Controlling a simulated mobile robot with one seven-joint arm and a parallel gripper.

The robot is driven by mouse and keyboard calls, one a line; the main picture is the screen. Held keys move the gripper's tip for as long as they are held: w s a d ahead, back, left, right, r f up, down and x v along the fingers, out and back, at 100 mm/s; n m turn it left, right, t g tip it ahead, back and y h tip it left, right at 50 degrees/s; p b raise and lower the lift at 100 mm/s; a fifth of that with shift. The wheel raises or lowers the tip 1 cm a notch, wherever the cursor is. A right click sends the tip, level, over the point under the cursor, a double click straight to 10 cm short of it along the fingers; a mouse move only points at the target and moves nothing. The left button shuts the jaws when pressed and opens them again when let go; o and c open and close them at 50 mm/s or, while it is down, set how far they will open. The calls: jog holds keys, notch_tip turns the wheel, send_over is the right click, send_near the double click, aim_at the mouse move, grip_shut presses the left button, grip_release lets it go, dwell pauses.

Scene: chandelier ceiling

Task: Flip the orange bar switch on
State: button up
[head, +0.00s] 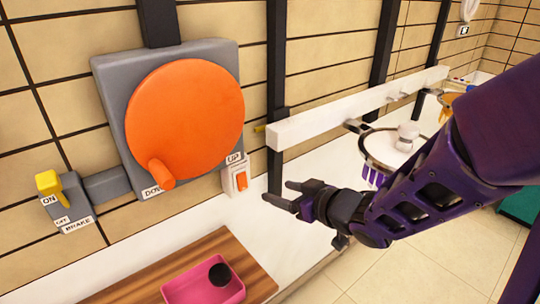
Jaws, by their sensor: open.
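A small orange switch (241,181) sits on a white plate on the tiled wall, just under a label reading UP. Its exact tilt is too small to tell. My gripper (278,191) is to the right of the switch in the picture, its two dark fingers pointing left towards it. The fingers are apart with nothing between them. They do not appear to touch the switch. My purple arm reaches in from the right.
A large orange disc (190,108) with a protruding knob is on a grey panel (112,75) left of the switch. A yellow lever (48,183) is further left. A white rail (345,107) runs right. Below, a pink tray (190,287) holds a dark round thing (220,274).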

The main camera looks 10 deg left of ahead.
aim_at(243, 179)
jog(key=b+x, duration=0.8)
jog(key=x, duration=0.6)
jog(key=shift+w+a+f, duration=0.1)
jog(key=shift+w+f, duration=0.05)
jog(key=shift+f, duration=0.15)
jog(key=shift+w+a+b, duration=0.3)
jog(key=shift+a+b, duration=0.05)
jog(key=shift+a, duration=0.05)
grip_shut()
